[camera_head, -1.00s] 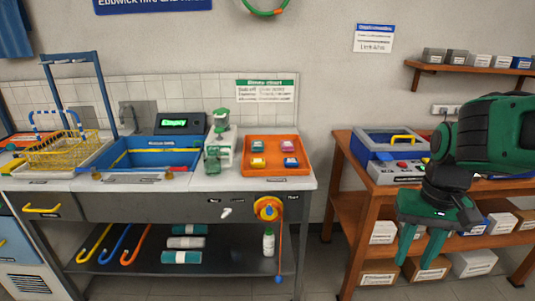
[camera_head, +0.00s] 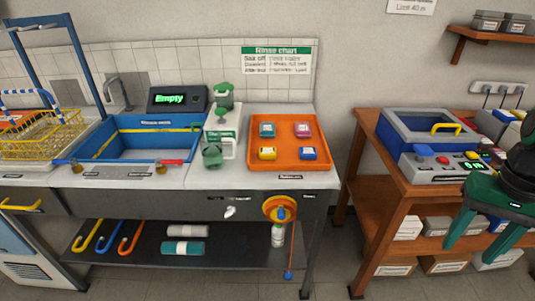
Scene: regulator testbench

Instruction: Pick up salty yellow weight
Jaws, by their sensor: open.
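An orange tray (camera_head: 290,164) lies on the right end of the grey bench. It holds a yellow weight (camera_head: 267,154) at front left, a blue weight (camera_head: 307,154) at front right, a teal weight (camera_head: 267,130) at back left and a pink weight (camera_head: 302,130) at back right. The weights' labels are too small to read. My gripper (camera_head: 472,247) is green, open and empty, with its fingers pointing down. It is at the lower right, in front of the wooden bench in the picture and well to the right of the tray.
A green and white device (camera_head: 222,143) stands left of the tray, beside the blue sink (camera_head: 150,146). A wooden bench (camera_head: 366,146) bears a blue box (camera_head: 425,134) and a control panel. A gap of floor separates the benches. A valve (camera_head: 280,208) sits on the bench front.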

